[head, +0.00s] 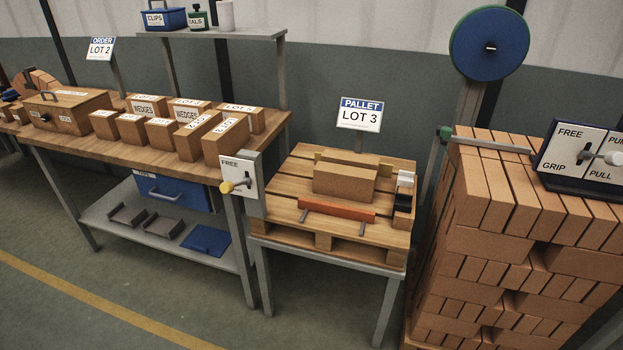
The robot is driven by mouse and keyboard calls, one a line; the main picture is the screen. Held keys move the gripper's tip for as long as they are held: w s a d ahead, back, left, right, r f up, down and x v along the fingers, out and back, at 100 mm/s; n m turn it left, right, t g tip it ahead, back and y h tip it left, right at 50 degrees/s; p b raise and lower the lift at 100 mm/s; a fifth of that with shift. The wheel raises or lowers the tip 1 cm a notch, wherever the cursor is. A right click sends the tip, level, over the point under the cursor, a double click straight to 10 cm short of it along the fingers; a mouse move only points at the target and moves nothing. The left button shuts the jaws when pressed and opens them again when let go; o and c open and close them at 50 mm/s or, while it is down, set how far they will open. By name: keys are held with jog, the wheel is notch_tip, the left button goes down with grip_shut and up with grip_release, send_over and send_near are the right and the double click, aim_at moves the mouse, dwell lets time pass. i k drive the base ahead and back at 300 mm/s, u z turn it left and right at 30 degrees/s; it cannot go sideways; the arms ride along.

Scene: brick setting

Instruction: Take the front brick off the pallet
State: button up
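The pallet (283,225) is wooden and slatted and lies on a grey metal stand, below a sign reading PALLET LOT 3 (360,115). The front brick (343,185) is a plain brown block lying lengthwise near the middle of the pallet. Another brown block (355,162) shows just behind it, mostly hidden, with a yellowish piece at each end. An orange-red bar (336,207) with two grey pegs lies in front of the front brick, near the pallet's front edge. My gripper is not in view.
A plate marked FREE with a yellow-knobbed lever (235,185) stands at the pallet's left corner. A narrow holder with white and black parts (403,190) is at its right. A tall brick stack (500,240) and a lever panel (585,155) stand right. A workbench (150,150) with boxes is left.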

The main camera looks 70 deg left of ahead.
aim_at(349, 183)
jog(key=z, duration=0.05)
jog(key=k, duration=0.25)
jog(key=u, duration=1.9)
jog(key=k, duration=0.15)
jog(key=u, duration=1.5)
jog(key=k, duration=0.7)
jog(key=z, duration=0.25)
jog(key=i, duration=0.55)
jog(key=z, duration=0.15)
